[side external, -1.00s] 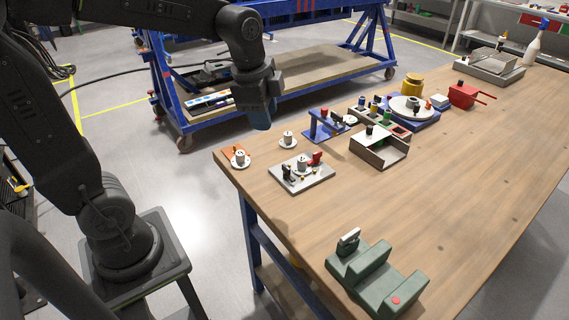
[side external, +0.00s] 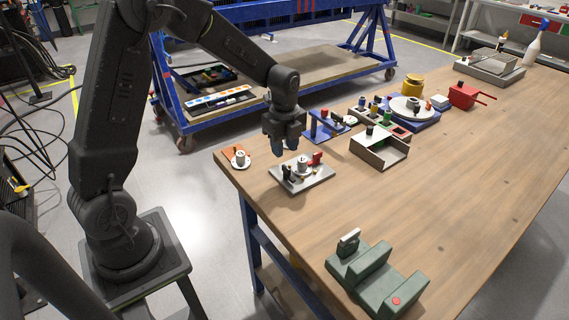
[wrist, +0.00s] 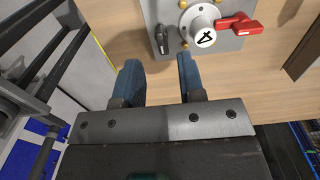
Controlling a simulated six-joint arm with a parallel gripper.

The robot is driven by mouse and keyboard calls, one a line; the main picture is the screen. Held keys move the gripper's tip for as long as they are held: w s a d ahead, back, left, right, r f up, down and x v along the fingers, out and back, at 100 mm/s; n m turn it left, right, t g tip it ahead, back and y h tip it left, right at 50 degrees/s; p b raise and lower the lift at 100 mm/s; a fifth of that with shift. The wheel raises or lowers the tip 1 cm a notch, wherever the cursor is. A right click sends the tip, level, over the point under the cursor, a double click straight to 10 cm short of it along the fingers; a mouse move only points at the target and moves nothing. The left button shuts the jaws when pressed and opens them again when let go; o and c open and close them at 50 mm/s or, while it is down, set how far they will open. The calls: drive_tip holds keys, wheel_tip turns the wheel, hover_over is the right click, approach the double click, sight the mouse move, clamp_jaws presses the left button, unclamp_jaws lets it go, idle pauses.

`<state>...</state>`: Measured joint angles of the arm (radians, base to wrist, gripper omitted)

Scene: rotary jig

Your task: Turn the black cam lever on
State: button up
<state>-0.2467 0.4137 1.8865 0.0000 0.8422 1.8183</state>
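The black cam lever (wrist: 162,40) is on the left side of a grey metal plate (wrist: 155,14) in the wrist view. In the side view the lever (side external: 287,172) stands at the left of the plate (side external: 306,183). Beside it are a white round part marked 4 (wrist: 204,38) and a red lever (wrist: 238,26). My gripper (wrist: 158,75) has two blue fingers spread apart with nothing between them. In the side view it (side external: 284,149) hangs above the plate's back left, apart from the lever.
A white cup-like part on an orange mat (side external: 239,160) lies left of the plate. A blue stand (side external: 324,128) and an open box (side external: 380,150) are to the right. A green block fixture (side external: 375,275) stands at the near edge. The table's middle is clear.

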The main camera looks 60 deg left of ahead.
sight(285, 166)
wheel_tip(285, 166, down, 6)
idle(0.5)
clamp_jaws()
